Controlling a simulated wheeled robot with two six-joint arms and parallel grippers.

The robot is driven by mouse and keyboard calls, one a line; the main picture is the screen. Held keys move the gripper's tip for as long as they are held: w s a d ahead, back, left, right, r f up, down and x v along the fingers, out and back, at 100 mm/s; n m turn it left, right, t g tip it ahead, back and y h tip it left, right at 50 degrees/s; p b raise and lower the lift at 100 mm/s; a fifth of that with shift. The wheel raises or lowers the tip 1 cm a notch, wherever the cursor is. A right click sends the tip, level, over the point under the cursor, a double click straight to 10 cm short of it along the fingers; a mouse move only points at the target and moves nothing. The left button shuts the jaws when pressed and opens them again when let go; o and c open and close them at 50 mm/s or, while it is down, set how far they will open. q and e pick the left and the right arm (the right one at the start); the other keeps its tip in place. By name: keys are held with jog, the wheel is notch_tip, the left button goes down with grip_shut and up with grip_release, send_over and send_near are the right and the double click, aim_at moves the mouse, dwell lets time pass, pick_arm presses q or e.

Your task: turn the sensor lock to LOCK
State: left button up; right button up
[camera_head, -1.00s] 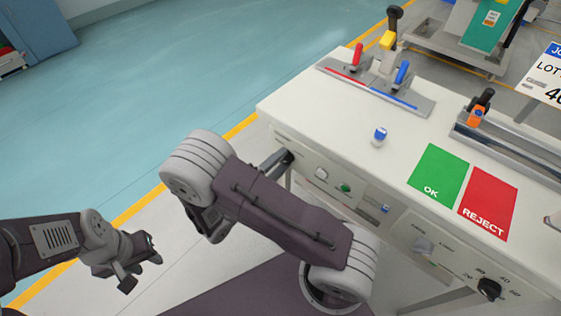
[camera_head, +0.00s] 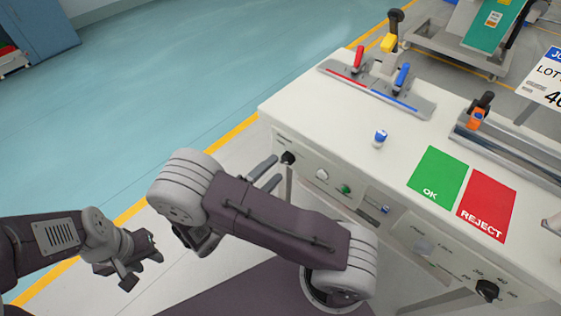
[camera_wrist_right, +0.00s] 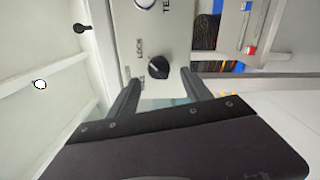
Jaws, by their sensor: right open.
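The sensor lock is a black knob (camera_head: 288,158) at the left end of the white bench's front panel. In the right wrist view the knob (camera_wrist_right: 159,67) lies just beyond the fingertips, near their middle, with the LOCK label (camera_wrist_right: 140,48) beside it. A second label by the knob is too small to read, and I cannot tell its setting for sure. My right gripper (camera_head: 269,170) is open and empty, its fingers pointing at the panel, apart from the knob. My left gripper (camera_head: 146,271) hangs open and empty over the floor at lower left, far from the bench.
The panel also holds a white button (camera_head: 322,174), a green button (camera_head: 345,189) and a black dial (camera_head: 487,290). Floor left of the bench is clear.

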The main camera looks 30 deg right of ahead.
jog(key=v, duration=0.5)
jog(key=shift+p, duration=0.3)
jog(key=shift+d, duration=0.15)
jog(key=s+d+f+m+g+y, duration=0.4)
jog(key=s+d+g+y, duration=0.2)
jog(key=s+g+y, duration=0.4)
jog(key=w+a+r+m+t+y, duration=0.1)
jog(key=w+a+m+t+y, duration=0.25)
jog(key=y, duration=0.35)
notch_tip(320, 180, up, 28)
jog(key=w+p, duration=0.1)
jog(key=p, duration=2.6)
jog(key=shift+d+f+t, duration=0.2)
jog(key=shift+d+t, duration=0.15)
jog(key=shift+d, duration=0.1)
